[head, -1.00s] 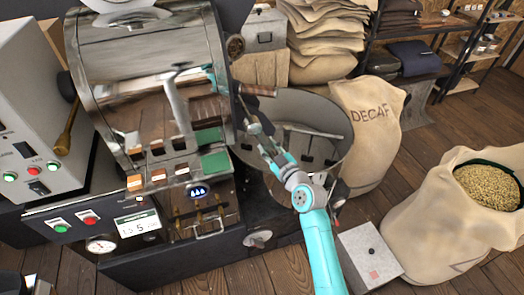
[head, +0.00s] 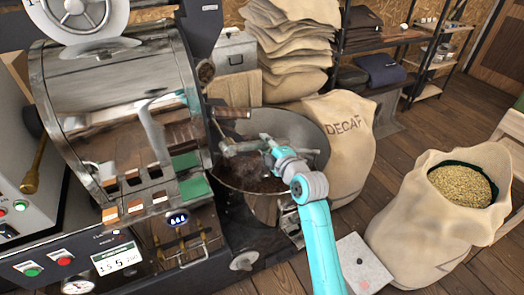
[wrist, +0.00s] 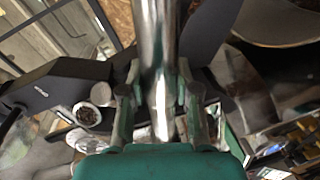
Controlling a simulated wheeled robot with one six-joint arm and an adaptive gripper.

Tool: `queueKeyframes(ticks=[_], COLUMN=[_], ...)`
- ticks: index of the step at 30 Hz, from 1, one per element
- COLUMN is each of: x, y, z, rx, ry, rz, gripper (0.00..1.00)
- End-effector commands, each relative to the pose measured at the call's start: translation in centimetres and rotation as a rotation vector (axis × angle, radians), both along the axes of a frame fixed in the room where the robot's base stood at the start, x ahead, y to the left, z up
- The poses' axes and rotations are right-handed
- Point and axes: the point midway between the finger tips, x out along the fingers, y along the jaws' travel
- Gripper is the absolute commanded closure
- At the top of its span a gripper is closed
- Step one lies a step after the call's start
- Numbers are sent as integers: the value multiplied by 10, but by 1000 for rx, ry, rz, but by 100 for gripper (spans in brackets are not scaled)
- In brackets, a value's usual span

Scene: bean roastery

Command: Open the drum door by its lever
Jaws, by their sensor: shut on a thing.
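The roaster's steel drum housing (head: 110,90) fills the left of the head view. My gripper (head: 240,148) is right of it, above the round cooling tray (head: 318,150). In the wrist view, my gripper (wrist: 158,95) is shut around a shiny metal bar (wrist: 158,40), which I take for the door lever, with a finger on each side. In the head view the lever's grip is mostly hidden by my fingers. Dark brown beans (head: 258,182) lie in the tray. The drum door itself is hard to make out behind my gripper.
A wooden-handled rod (head: 230,112) juts from the roaster just above my gripper. A DECAF sack (head: 345,130) stands behind the tray.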

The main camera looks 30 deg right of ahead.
Motion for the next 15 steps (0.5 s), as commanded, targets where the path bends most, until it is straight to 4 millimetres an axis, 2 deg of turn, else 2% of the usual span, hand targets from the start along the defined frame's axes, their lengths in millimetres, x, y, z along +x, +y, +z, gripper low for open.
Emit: queueKeyframes(ticks=[6, 15], x=[0, 0], y=[-1, -2], z=[10, 14], rx=[-88, -129], ry=[1, 2], rz=[1, 2], gripper=[100, 100])
